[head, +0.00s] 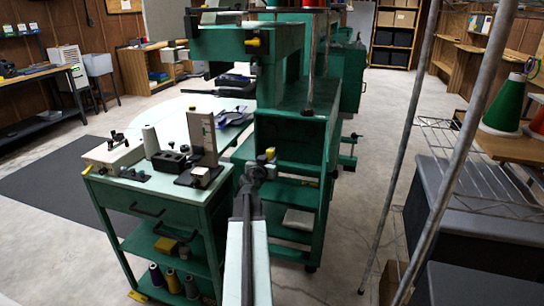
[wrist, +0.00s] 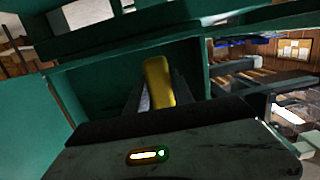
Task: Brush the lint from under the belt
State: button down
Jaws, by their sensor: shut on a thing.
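My gripper (head: 262,165) is at the end of my arm, in front of the green machine's open lower bay (head: 290,142). It is shut on a yellow piece (head: 270,153) that looks like a brush handle. In the wrist view the yellow piece (wrist: 159,82) stands between the dark jaws, with the bay's green back wall (wrist: 105,80) beyond it. Any bristles are hidden. I cannot make out the belt or any lint in either view.
A green cart (head: 155,202) at left carries a white cone, a black block and an upright plate. Spools stand on its lower shelf. At right are grey poles (head: 412,130) and a wire rack (head: 480,180). Concrete floor (head: 385,110) is clear behind the poles.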

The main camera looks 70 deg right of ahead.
jog(key=shift+a, duration=0.6)
jog(key=shift+s+a, duration=0.15)
jog(key=shift+a, duration=1.35)
